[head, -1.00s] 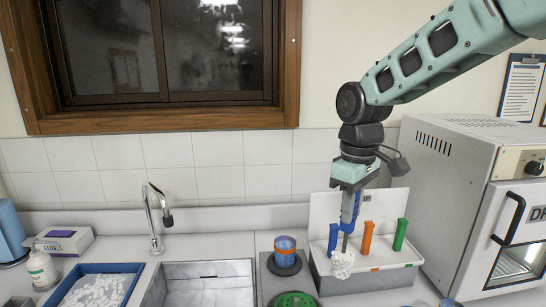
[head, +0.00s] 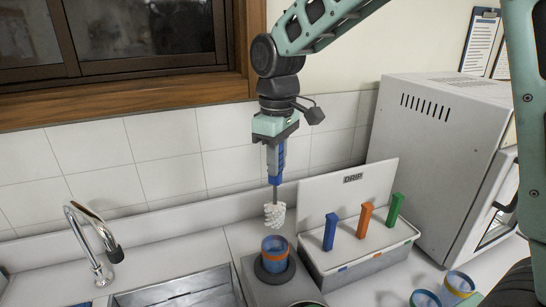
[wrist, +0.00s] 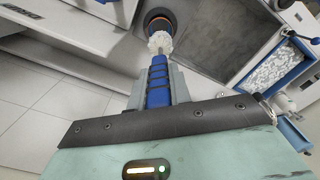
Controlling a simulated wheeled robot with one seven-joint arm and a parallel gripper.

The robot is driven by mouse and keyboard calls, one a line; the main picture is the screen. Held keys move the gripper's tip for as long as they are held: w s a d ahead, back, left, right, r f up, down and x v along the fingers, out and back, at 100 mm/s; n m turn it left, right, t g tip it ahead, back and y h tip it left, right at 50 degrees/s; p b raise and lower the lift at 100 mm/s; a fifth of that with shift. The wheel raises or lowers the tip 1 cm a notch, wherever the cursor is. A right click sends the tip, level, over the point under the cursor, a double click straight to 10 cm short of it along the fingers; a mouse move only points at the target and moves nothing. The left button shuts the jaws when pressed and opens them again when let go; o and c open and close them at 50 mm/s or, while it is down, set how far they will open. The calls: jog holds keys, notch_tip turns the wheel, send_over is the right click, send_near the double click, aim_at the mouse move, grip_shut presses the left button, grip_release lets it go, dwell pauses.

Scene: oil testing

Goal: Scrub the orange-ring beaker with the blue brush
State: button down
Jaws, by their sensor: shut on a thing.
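My gripper (head: 275,133) is shut on the blue handle of the blue brush (head: 275,165), which hangs upright with its white bristles (head: 275,214) down. The orange-ring beaker (head: 275,256), bluish with an orange band, stands in a dark round holder on a grey block. The bristles are just above the beaker's mouth and look apart from it. In the wrist view, the brush (wrist: 157,85) points at the beaker (wrist: 159,22), and the bristles cover part of it.
A grey drip box (head: 350,267) with blue, orange and green handles stands right of the beaker. A sink and tap (head: 98,245) are at left.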

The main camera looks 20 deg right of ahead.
aim_at(275, 207)
notch_tip(275, 207, down, 10)
jog(key=b, duration=0.6)
jog(key=shift+r+b, duration=0.15)
jog(key=shift+b, duration=0.15)
jog(key=shift+a, duration=0.15)
dwell(0.4)
